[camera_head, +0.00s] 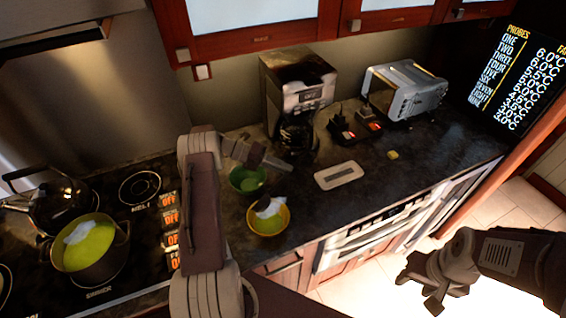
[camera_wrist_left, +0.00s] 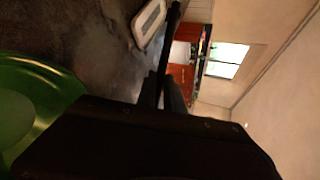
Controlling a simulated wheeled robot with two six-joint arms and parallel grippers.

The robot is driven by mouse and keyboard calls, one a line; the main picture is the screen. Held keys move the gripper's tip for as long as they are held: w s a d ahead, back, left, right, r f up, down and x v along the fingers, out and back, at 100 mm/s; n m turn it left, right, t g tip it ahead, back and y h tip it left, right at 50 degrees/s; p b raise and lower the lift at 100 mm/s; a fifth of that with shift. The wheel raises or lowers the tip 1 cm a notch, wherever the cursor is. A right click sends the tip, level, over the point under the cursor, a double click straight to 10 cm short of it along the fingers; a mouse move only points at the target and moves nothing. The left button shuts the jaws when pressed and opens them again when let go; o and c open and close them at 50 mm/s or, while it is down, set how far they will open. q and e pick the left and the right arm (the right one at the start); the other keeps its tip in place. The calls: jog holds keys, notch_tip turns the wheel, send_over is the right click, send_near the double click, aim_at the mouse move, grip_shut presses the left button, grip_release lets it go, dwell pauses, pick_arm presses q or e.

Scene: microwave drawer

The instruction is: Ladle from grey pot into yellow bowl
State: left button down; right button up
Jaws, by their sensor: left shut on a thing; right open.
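The grey pot (camera_head: 112,262) stands on the stove at the left, holding yellow-green contents and a pale grey-white lump. The yellow bowl (camera_head: 268,233) is on the dark counter, with a whitish shape partly covering its contents; I cannot tell if this is the ladle's head. My left gripper (camera_head: 272,162) is above and behind the yellow bowl, beside the green bowl (camera_head: 248,180). It is shut on a thin dark handle (camera_wrist_left: 171,40), seemingly the ladle's. The green bowl also fills the left of the left wrist view (camera_wrist_left: 62,82). My right gripper (camera_head: 425,290) is open and empty, low at the right.
A kettle (camera_head: 62,205) stands behind the pot. A coffee maker (camera_head: 298,88) and a toaster (camera_head: 405,92) stand along the back wall. A white flat object (camera_head: 339,176) and a small yellow piece (camera_head: 393,155) lie on the counter. The counter's right part is mostly clear.

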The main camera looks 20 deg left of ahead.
pick_arm(q)
notch_tip(320, 180, up, 2)
jog(key=m+y+p, duration=0.1)
jog(key=y+p, duration=0.2)
jog(key=y, duration=0.3)
jog(key=m+t+y+p, duration=0.1)
jog(key=m+y+p, duration=0.1)
jog(key=y+p, duration=0.2)
jog(key=shift+r+y, duration=0.15)
jog(key=shift+y, duration=0.85)
